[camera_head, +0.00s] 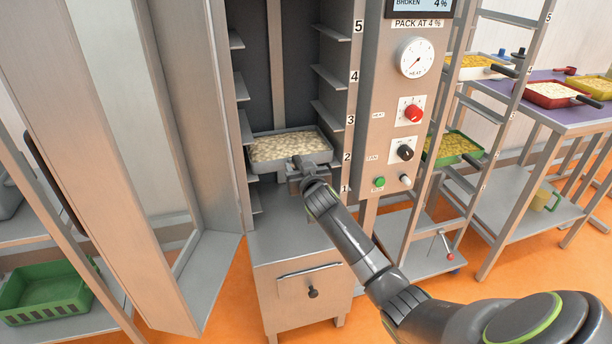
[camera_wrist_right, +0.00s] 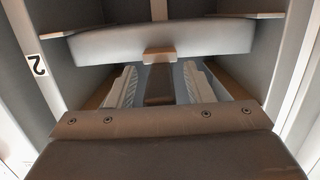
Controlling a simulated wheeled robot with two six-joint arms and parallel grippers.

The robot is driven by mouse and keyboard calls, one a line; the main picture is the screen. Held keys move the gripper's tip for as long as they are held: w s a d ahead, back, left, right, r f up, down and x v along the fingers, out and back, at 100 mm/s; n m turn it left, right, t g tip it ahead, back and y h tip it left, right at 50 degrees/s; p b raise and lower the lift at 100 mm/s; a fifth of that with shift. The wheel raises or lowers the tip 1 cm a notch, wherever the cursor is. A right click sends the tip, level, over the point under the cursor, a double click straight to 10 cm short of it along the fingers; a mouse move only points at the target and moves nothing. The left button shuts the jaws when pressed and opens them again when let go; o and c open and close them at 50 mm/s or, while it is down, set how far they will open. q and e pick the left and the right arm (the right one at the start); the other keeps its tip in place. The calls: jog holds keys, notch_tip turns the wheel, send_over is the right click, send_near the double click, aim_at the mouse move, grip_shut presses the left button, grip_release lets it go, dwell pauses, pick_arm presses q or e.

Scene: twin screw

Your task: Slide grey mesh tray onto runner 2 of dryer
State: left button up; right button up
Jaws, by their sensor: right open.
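The grey mesh tray (camera_head: 278,149), filled with pale pieces, sits inside the open dryer (camera_head: 298,235) at the level of the label 2. Its sides are close to the runners on both walls, but I cannot tell if it rests fully on them. My right gripper (camera_head: 304,168) is at the tray's front, around its short handle. In the right wrist view the tray's front wall (camera_wrist_right: 160,40) spans the dryer. The dark handle (camera_wrist_right: 158,88) lies between my two open fingers, with a gap on each side. My left gripper is not in view.
The dryer door (camera_head: 125,150) stands open at the left. Empty runners show above the tray. The control panel (camera_head: 405,110) is at the right. Beyond it, a rack holds trays of yellow pieces (camera_head: 455,145), beside a purple-topped table (camera_head: 550,105). A green crate (camera_head: 50,285) is at lower left.

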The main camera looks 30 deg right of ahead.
jog(key=shift+r, duration=0.1)
jog(key=p+v, duration=0.1)
jog(key=v, duration=1.6)
jog(key=shift+s, duration=0.2)
jog(key=s+d+f+n+g+y+p, duration=0.1)
jog(key=s+f+g+p, duration=0.1)
jog(key=f, duration=0.8)
jog(key=s+d+f+g+p, duration=0.1)
jog(key=f+g, duration=0.2)
jog(key=f, duration=0.7)
jog(key=s+f+g+p, duration=0.2)
jog(key=s+f+g, duration=0.1)
jog(key=s+f, duration=1.05)
jog(key=s+a+f+g+p, duration=0.1)
jog(key=s+f, duration=0.4)
jog(key=s, duration=0.5)
jog(key=s+a+f+g+y+p, duration=0.1)
jog(key=s+f, duration=0.4)
jog(key=s, duration=0.5)
jog(key=s+a+f+n+g+y+p, duration=0.1)
jog(key=s+a+f+g, duration=0.2)
jog(key=s, duration=0.8)
notch_tip(320, 180, down, 2)
jog(key=shift+f+g, duration=0.2)
jog(key=shift+g, duration=0.6)
